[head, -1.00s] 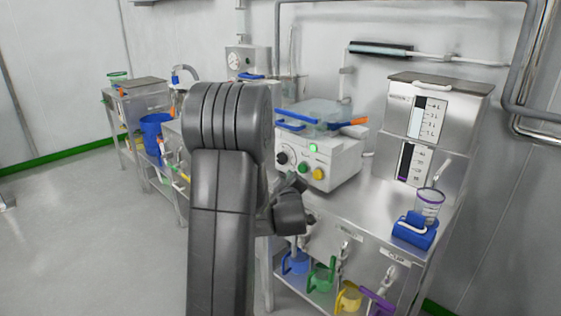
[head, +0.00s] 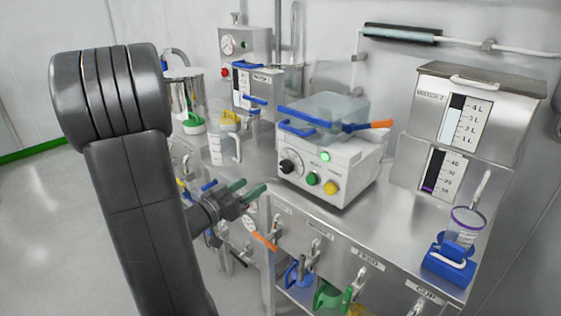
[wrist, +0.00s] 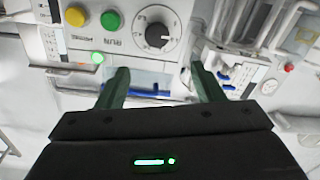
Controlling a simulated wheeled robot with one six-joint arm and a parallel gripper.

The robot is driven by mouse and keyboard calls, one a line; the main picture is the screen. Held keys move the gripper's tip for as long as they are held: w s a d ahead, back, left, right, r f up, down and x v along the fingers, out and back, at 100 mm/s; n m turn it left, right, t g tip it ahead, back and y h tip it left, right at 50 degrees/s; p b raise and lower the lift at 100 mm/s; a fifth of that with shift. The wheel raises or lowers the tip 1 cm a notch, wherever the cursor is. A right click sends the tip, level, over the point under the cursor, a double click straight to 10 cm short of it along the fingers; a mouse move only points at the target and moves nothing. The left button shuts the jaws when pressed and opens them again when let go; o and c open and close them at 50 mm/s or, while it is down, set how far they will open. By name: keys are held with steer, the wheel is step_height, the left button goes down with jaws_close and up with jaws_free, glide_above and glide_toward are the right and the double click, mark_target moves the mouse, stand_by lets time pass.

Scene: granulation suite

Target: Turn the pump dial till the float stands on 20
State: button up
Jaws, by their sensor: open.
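The black pump dial (head: 288,167) is on the front of a white box (head: 342,172), left of a green and a yellow button. In the wrist view the dial (wrist: 158,35) appears upside down with a white scale around it. My gripper (head: 247,189) is open and empty, in front of and below the box's left side. In the wrist view its green fingers (wrist: 159,70) point toward the box, apart from the dial. A gauge (head: 441,173) marked 10 to 40 is on the steel tank at right. Its purple band is low, near 10; the exact reading is too small to tell.
A clear lidded tray with blue handles (head: 325,113) sits on the box. A purple-rimmed cup (head: 466,222) stands in a blue holder (head: 447,258) at right. Steel and white jugs stand behind my gripper. Valves and coloured handles line the bench front.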

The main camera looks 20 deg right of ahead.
mark_target(284, 168)
steer(key=x, duration=0.8)
steer(key=b+x, duration=0.1)
steer(key=x, duration=0.4)
steer(key=shift+s+d+f, duration=0.15)
steer(key=shift+s+f, duration=0.1)
steer(key=shift+f, duration=0.05)
steer(key=shift+c, duration=0.4)
steer(key=c, duration=0.9)
steer(key=shift+m+g, duration=0.3)
